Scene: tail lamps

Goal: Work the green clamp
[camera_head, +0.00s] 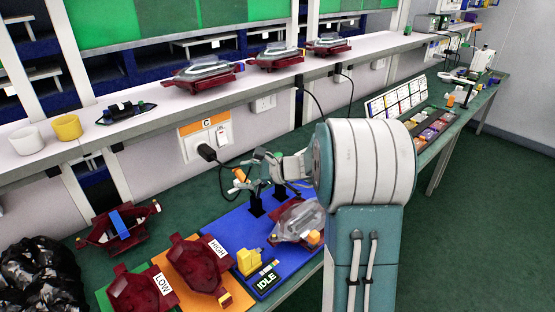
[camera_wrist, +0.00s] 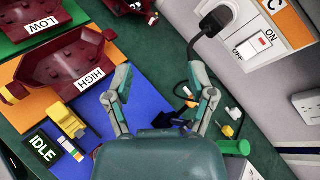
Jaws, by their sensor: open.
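My gripper (camera_wrist: 166,88) is open and empty in the wrist view, its two fingers spread apart over the blue mat and the dark green surface. In the head view my gripper (camera_head: 252,173) is above the back of the blue mat, near the wall socket. A bright green cylindrical part (camera_wrist: 233,147), possibly the green clamp's handle, shows at the lower right of the wrist view, outside the fingers. The rest of it is hidden behind my gripper's body. A tail lamp (camera_head: 298,221) with a clear cover lies on the blue mat (camera_head: 222,222), partly hidden by my arm.
Dark red holders marked HIGH (camera_head: 197,265) and LOW (camera_head: 140,290) stand left of a yellow block (camera_head: 248,262) and an IDLE display (camera_head: 266,281). A plugged black cable (camera_head: 208,152) hangs near my gripper. Several tail lamps line the shelf (camera_head: 160,98) above.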

